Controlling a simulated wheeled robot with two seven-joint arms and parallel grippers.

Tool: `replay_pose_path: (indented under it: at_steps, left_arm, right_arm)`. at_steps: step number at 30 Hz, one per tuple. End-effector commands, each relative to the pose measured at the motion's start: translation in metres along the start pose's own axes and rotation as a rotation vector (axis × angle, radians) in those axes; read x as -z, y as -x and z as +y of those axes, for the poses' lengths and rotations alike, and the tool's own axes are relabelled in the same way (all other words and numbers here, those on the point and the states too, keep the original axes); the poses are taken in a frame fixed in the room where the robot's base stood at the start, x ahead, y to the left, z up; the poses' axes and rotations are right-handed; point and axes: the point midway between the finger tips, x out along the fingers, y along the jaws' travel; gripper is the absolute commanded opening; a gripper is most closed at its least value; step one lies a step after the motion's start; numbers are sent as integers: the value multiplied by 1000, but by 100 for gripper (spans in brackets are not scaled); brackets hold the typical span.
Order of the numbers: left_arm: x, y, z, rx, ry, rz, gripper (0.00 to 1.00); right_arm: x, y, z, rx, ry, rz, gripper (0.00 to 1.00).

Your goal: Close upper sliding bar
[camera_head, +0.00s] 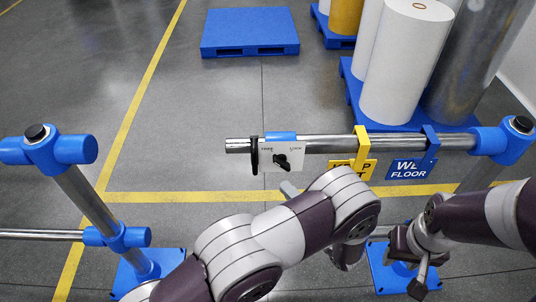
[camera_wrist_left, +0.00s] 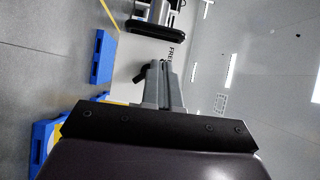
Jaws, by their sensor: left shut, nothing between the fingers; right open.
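The upper sliding bar (camera_head: 345,143) is a metal tube running left from the right post's blue joint (camera_head: 503,140). Its free end (camera_head: 238,145) stands apart from the left post's blue top joint (camera_head: 50,150), with a wide gap between. A white plate (camera_head: 268,158) with a black knob (camera_head: 283,160) hangs near that end beside a black clamp. My right gripper (camera_head: 416,272) is open, low at right.
A yellow sign (camera_head: 352,167) and a blue sign (camera_head: 408,168) hang on the bar. A lower metal bar (camera_head: 40,235) meets the left post. Blue pallets (camera_head: 250,30) and white rolls (camera_head: 405,65) stand behind. The floor between the left post and bar is clear.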

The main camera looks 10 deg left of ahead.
Motion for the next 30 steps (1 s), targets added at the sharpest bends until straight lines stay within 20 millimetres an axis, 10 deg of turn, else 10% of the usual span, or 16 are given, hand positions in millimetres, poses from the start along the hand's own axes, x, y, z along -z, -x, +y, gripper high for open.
replay_pose_path:
  at_steps: [18,30]
  left_arm:
    - [1,-90,-4,3,-39,2,0]
    - [1,-101,-2,3,-38,4,0]
  right_arm:
    - [5,42,0,0,0,1,43]
    - [5,43,0,0,0,0,43]
